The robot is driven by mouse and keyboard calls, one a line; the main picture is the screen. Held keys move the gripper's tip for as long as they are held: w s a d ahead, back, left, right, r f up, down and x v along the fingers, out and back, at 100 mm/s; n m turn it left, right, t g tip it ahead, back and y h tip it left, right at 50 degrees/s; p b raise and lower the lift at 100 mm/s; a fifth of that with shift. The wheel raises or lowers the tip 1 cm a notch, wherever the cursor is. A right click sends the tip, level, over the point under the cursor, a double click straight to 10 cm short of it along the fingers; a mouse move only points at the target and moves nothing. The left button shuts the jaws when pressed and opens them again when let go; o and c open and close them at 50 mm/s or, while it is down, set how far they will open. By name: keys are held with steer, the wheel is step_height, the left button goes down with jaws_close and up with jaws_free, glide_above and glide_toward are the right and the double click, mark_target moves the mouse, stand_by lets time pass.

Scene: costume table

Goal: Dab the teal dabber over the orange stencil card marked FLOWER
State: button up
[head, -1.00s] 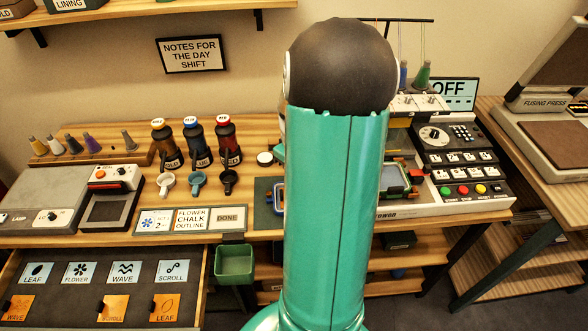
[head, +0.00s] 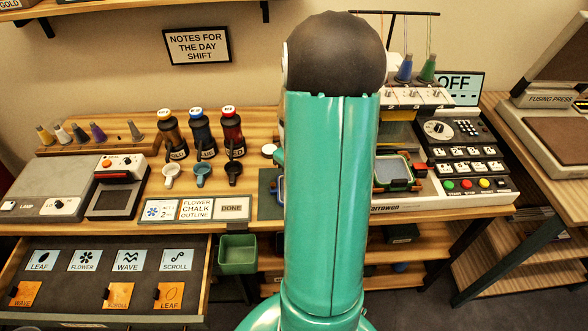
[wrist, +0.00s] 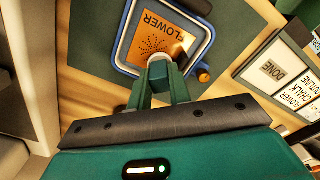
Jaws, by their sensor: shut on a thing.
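The orange stencil card (wrist: 142,36) marked FLOWER, with a dotted flower pattern, lies in a blue frame (wrist: 122,50) in the wrist view. My gripper (wrist: 158,78) is shut on the teal dabber (wrist: 158,68), over the near edge of the card. A pale round patch shows just beyond the dabber; I cannot tell whether it is part of the dabber or whether the dabber touches the card. In the head view my own arm hides the card, the dabber and my gripper.
A small orange knob (wrist: 204,75) sits at the frame's corner. Bottles (head: 202,135) and small cups stand left of my arm. An open drawer (head: 60,295) holds more cards. A control panel (head: 465,155) stands at right.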

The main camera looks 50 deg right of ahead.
steer(key=shift+s+r, duration=0.1)
steer(key=shift+s, duration=0.15)
steer(key=shift+w, duration=0.15)
steer(key=shift+f, duration=0.55)
stand_by(1.0)
steer(key=shift+r, duration=0.1)
steer(key=shift+r, duration=3.45)
steer(key=shift+f, duration=0.15)
steer(key=shift+s+a+f, duration=0.2)
steer(key=shift+f, duration=0.75)
steer(key=shift+s+a+f, duration=0.15)
steer(key=shift+f, duration=0.85)
steer(key=shift+s+a+f, duration=0.2)
steer(key=shift+f, duration=0.75)
